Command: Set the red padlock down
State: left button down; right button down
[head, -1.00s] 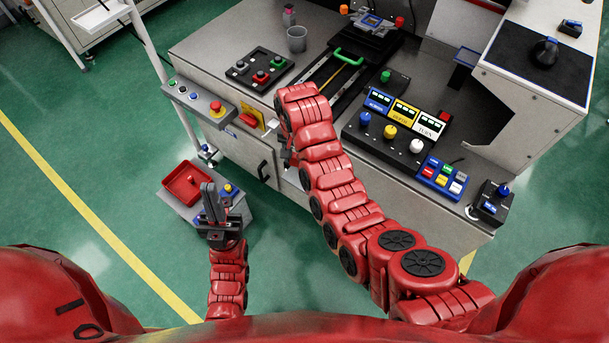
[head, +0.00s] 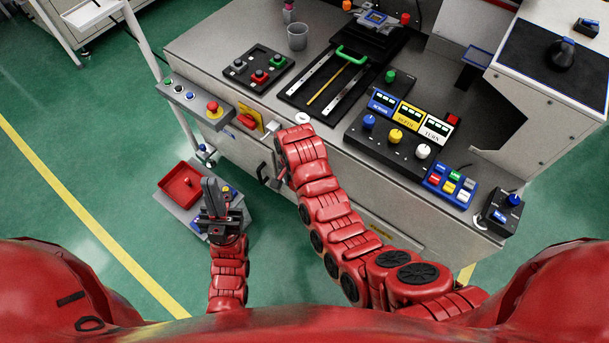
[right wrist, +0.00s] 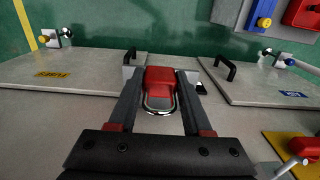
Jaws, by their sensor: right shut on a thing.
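The red padlock (right wrist: 160,80) is between the two dark fingers of my right gripper (right wrist: 160,75) in the right wrist view. Its red body faces away and its metal shackle points toward the camera. In the head view my right gripper (head: 274,178) is beside the bench front, mostly hidden by my arm, and the padlock cannot be made out. My left gripper (head: 213,190) is over the small grey stand, beside the red tray (head: 181,187); its fingers overlap, so their opening is unclear.
The bench (head: 340,205) has cabinet doors with black handles. A red switch handle on a yellow plate (head: 255,118) sticks out of its front. A button box (head: 190,97) is left of it. The red tray looks empty. Green floor (head: 90,150) is clear at left.

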jog(key=w+d, duration=0.2)
jog(key=w, duration=0.1)
jog(key=w+d, duration=0.1)
jog(key=shift+w+f, duration=0.15)
jog(key=shift+w, duration=0.25)
jog(key=shift+f, duration=1.8)
jog(key=shift+f, duration=0.2)
jog(key=shift+c, duration=1.7)
grip_release()
jog(key=shift+r, duration=0.1)
